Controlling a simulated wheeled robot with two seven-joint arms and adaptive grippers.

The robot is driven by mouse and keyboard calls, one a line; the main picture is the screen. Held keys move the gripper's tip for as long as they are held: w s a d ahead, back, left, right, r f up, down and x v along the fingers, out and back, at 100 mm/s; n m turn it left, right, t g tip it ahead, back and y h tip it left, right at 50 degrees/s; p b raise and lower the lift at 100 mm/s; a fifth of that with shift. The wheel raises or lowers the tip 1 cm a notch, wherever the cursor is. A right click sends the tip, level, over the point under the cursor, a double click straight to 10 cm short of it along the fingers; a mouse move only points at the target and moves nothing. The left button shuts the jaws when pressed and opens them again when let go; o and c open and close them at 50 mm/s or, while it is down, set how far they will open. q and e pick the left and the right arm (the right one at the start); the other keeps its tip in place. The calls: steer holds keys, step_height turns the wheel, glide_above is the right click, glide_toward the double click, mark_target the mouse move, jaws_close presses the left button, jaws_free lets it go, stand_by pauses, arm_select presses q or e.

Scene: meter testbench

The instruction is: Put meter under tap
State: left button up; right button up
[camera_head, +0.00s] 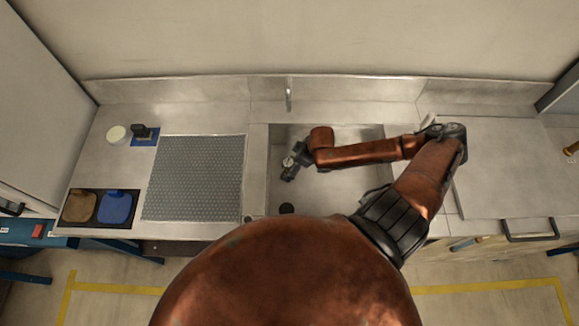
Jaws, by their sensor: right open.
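The tap (288,94) is a thin metal spout at the back edge of the sink (371,134). My right gripper (289,173) is over the left part of the sink, in front of the tap. It is open, but its fingers look small and dark. A small pale round face (288,162) shows at the gripper; I cannot tell whether it is a meter dial or part of the gripper. A dark device (141,131), possibly a meter, stands on a blue mat at the back left of the counter. My left gripper is not in view.
A round white item (116,134) lies beside the blue mat. A grey textured mat (194,178) covers the counter left of the sink. A tray holds a brown item (79,208) and a blue item (115,207). The right counter (510,160) is largely clear.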

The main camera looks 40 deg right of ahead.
steer(key=v, duration=0.7)
steer(key=shift+s+r+p, duration=0.15)
steer(key=shift+r+p, duration=0.2)
steer(key=shift+p, duration=0.1)
